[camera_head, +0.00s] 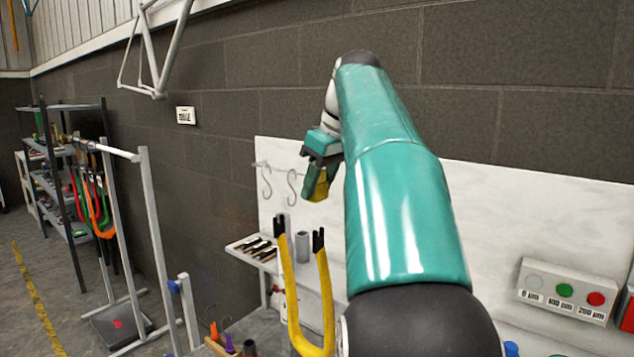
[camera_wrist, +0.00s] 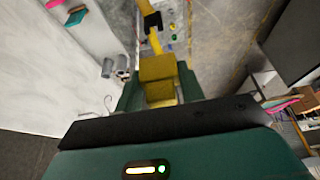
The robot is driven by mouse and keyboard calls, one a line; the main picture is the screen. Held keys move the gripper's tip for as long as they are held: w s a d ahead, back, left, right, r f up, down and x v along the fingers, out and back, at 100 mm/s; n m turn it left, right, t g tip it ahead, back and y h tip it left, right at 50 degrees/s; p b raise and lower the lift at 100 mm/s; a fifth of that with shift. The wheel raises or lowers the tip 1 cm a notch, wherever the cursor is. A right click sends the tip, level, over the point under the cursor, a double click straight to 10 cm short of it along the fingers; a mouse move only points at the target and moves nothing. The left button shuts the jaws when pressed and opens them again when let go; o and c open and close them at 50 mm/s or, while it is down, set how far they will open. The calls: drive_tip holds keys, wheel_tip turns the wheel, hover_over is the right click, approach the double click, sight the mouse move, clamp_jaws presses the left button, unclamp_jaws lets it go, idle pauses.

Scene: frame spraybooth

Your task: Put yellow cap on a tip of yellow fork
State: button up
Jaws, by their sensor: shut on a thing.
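My gripper (camera_head: 314,178) is shut on the yellow cap (camera_head: 320,187), held up in the air. In the wrist view the yellow cap (camera_wrist: 157,72) sits between my gripper's fingers (camera_wrist: 160,92). The yellow fork (camera_head: 327,300) stands upright below, with two prongs ending in black tips. Its left tip (camera_head: 279,226) and right tip (camera_head: 318,241) both look bare. The cap is above the tips and apart from them in the head view. In the wrist view part of the fork (camera_wrist: 155,43) with a black tip (camera_wrist: 152,21) shows beyond the cap.
A pale back panel (camera_head: 560,215) with hooks (camera_head: 266,185) stands behind the fork. A small shelf (camera_head: 240,247) with tools is at its left. A button box (camera_head: 564,290) is at the right. A rack (camera_head: 150,215) with coloured forks stands left. A frame hangs at upper left.

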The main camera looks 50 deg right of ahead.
sight(320, 238)
drive_tip(key=shift+x, duration=0.8)
drive_tip(key=shift+s+d+f, duration=0.1)
drive_tip(key=shift+s+f, duration=0.05)
drive_tip(key=shift+s, duration=0.4)
drive_tip(key=shift+f, duration=0.25)
drive_tip(key=shift+w+f, duration=0.4)
drive_tip(key=shift+f, duration=0.05)
drive_tip(key=shift+s+f, duration=0.1)
drive_tip(key=shift+f, duration=0.2)
drive_tip(key=shift+s+f, duration=0.15)
drive_tip(key=shift+s, duration=0.15)
drive_tip(key=shift+w+f, duration=0.4)
drive_tip(key=shift+f, duration=0.05)
drive_tip(key=shift+s, duration=0.3)
drive_tip(key=shift+w+f, duration=0.1)
drive_tip(key=shift+w, duration=0.1)
drive_tip(key=shift+s, duration=0.15)
drive_tip(key=shift+f, duration=2)
